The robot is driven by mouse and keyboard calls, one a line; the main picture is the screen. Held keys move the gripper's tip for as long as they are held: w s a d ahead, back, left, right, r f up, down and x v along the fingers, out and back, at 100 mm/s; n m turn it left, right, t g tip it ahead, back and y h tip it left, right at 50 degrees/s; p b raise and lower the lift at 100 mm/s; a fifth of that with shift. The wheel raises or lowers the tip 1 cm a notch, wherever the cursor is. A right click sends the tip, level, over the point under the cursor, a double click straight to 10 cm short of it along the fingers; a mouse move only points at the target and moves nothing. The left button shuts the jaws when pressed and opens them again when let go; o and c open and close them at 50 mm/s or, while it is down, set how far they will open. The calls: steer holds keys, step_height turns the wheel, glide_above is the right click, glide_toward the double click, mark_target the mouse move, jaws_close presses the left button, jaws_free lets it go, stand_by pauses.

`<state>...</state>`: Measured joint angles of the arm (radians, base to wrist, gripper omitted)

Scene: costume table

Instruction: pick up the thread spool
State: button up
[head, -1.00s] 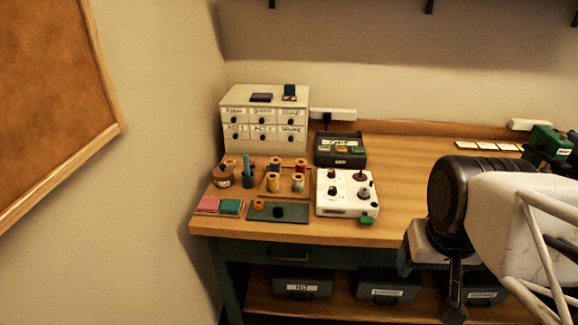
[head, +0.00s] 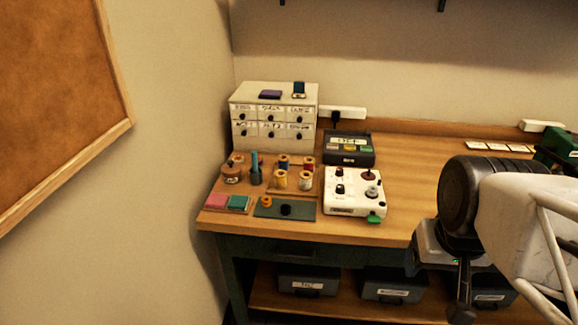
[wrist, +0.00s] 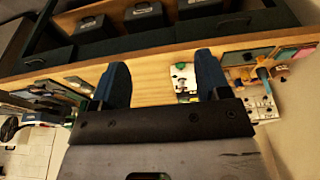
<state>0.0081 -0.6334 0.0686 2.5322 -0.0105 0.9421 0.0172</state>
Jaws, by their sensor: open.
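Several thread spools stand in a wooden tray (head: 318,193) on the table's left part. A yellow spool (head: 280,180) and a pale-topped spool (head: 305,181) are in front. A blue spool (head: 282,164) and a red spool (head: 308,165) are behind. A small orange spool-like piece (head: 266,201) lies on the dark green mat (head: 298,211). Which one the task means, I cannot tell. My gripper shows in the wrist view (wrist: 162,82), its two dark blue fingers wide apart with nothing between them. In the head view it is at the right, low before the table's front edge, far from the spools.
A white control box with knobs (head: 352,193) stands right of the spools. A dark box (head: 346,148) and small white drawers (head: 273,115) are behind. A brown pot (head: 231,174) and a blue-teal holder (head: 255,172) stand left. The table's middle (head: 412,165) is clear.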

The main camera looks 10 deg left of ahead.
steer(key=shift+c, duration=1.2)
